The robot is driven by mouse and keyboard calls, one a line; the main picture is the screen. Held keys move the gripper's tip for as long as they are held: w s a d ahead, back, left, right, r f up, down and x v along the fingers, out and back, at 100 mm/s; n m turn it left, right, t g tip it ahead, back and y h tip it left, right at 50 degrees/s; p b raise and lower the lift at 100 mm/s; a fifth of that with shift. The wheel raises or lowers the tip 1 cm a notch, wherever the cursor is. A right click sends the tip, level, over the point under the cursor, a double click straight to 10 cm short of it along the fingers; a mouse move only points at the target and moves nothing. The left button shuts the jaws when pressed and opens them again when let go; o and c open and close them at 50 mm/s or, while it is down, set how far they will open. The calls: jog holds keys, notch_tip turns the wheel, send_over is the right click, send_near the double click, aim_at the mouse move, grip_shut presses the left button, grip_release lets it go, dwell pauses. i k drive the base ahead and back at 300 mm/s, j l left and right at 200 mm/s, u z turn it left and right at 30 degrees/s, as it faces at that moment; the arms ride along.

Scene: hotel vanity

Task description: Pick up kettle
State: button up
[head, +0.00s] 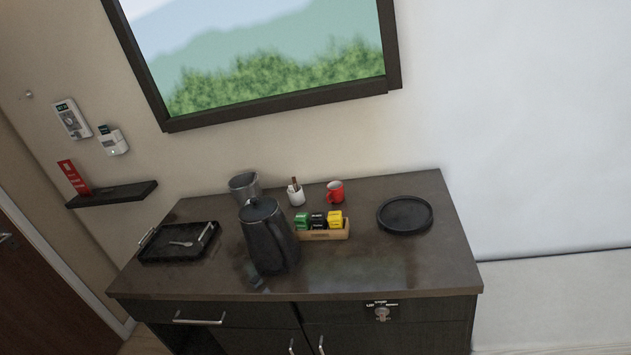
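A dark grey kettle (268,238) stands upright on the brown vanity top (350,268), left of the middle and near the front edge. Its lid with a small knob faces up, and its spout or handle side is hard to tell. It partly hides a grey metal cup or bucket (243,184) behind it. My gripper does not show in the head view, and nothing of mine touches the kettle.
A black tray (150,255) with a spoon lies left. A wooden box (337,235) of tea packets stands close right of the kettle. A round black tray (405,215) lies right. The front right top is clear.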

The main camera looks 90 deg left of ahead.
aim_at(274, 248)
jog(key=u, duration=2.55)
